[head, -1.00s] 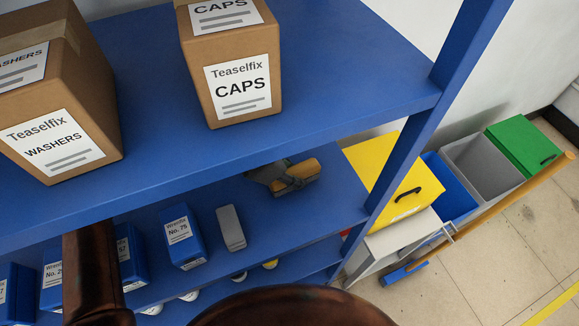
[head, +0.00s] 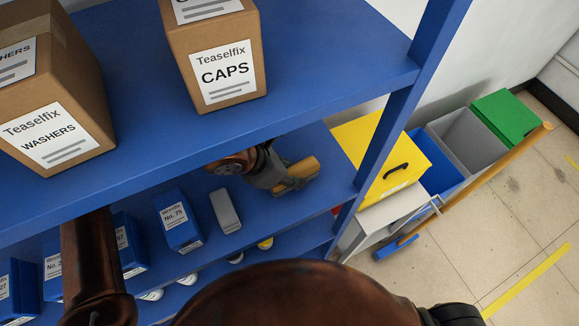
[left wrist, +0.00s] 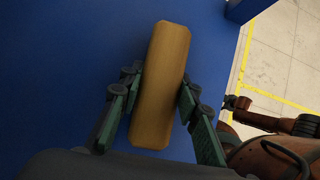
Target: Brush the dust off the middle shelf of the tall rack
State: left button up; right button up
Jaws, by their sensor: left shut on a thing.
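The tall blue rack (head: 380,135) fills most of the head view. Its middle shelf (head: 318,215) lies below the shelf with the cartons. My left gripper (head: 277,178) reaches over this shelf near its right end and is shut on the hand brush (head: 299,172). In the left wrist view the brush's tan wooden back (left wrist: 162,85) sits between the green-padded fingers (left wrist: 155,110), above the blue shelf surface. The bristles are hidden under the back, so contact with the shelf cannot be told. I can make out no dust. My right gripper is not in view.
A grey block (head: 225,211) and blue boxes, one marked No. 75 (head: 178,222), stand left of the gripper. CAPS (head: 215,65) and WASHERS (head: 55,130) cartons stand above. Right of the rack are a yellow-lidded bin (head: 380,155), other bins and a broom (head: 490,170).

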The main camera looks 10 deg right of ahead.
pick_arm(q)
jog(key=shift+s+d+r, duration=0.1)
jog(key=shift+s+d, duration=0.15)
jog(key=shift+s, duration=0.45)
jog(key=shift+s+d, duration=0.25)
jog(key=shift+s, duration=0.45)
jog(key=shift+s+d+p, duration=0.2)
jog(key=shift+s, duration=0.5)
jog(key=shift+s+d+p, duration=0.15)
jog(key=shift+s+d, duration=0.05)
jog(key=shift+s, duration=0.45)
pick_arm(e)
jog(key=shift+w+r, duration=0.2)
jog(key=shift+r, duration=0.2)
pick_arm(q)
jog(key=shift+r+p, duration=1.45)
jog(key=shift+r, duration=1.5)
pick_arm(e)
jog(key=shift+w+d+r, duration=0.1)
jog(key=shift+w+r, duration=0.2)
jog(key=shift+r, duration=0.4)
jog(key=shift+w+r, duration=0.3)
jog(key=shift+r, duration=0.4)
pick_arm(q)
jog(key=shift+r, duration=0.15)
